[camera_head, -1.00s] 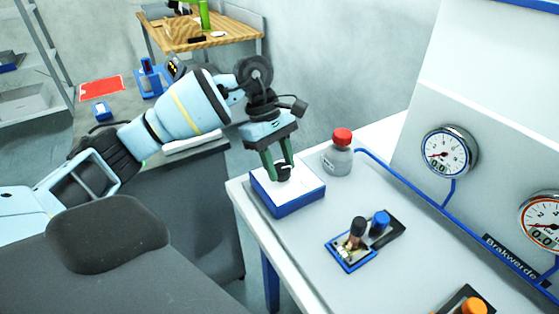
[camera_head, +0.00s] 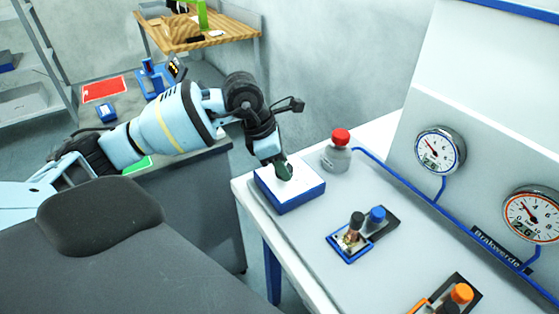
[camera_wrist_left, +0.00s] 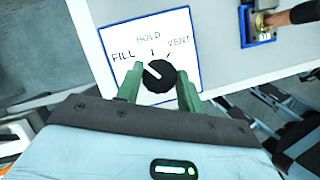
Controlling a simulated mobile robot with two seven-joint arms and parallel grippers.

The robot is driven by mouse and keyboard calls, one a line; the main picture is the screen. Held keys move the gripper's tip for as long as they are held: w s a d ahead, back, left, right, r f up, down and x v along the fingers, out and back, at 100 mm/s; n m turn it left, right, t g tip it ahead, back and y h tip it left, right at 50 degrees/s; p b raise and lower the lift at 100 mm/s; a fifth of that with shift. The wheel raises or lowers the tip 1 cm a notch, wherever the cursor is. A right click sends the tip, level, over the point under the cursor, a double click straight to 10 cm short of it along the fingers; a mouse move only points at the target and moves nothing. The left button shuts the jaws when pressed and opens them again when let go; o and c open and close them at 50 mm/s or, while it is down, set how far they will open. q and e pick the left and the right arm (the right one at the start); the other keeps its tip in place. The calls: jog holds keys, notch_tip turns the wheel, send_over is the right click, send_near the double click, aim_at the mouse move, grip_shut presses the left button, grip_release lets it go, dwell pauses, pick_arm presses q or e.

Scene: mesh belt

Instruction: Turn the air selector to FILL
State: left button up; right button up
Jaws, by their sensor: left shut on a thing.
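The air selector is a black round knob (camera_wrist_left: 158,76) on a white, blue-sided box (camera_head: 305,198) at the bench's left corner. The wrist view shows FILL, HOLD and VENT printed on the white top (camera_wrist_left: 113,35). The knob's white pointer line slants up and left, towards the FILL side; I cannot tell if it lines up exactly with the mark. My left gripper (camera_wrist_left: 159,92) has its green fingers on both sides of the knob and is shut on it. In the head view the left gripper (camera_head: 284,171) hides most of the knob. My right gripper is not in view.
A grey bottle-shaped fitting with a red cap (camera_head: 338,152) stands close behind the box. A blue-edged valve plate (camera_head: 345,245) and an orange-knobbed part (camera_head: 455,298) sit further right. Two gauges (camera_head: 440,150) are on the panel, with a blue pipe below.

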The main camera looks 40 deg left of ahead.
pick_arm(q)
jog(key=shift+n, duration=0.8)
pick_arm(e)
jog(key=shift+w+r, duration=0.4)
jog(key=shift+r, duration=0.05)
pick_arm(q)
jog(key=shift+y, duration=0.3)
jog(key=o, duration=1)
jog(key=shift+s+v, duration=0.2)
jog(key=shift+v, duration=3.7)
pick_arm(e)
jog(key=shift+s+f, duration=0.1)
pick_arm(q)
jog(key=shift+f, duration=0.15)
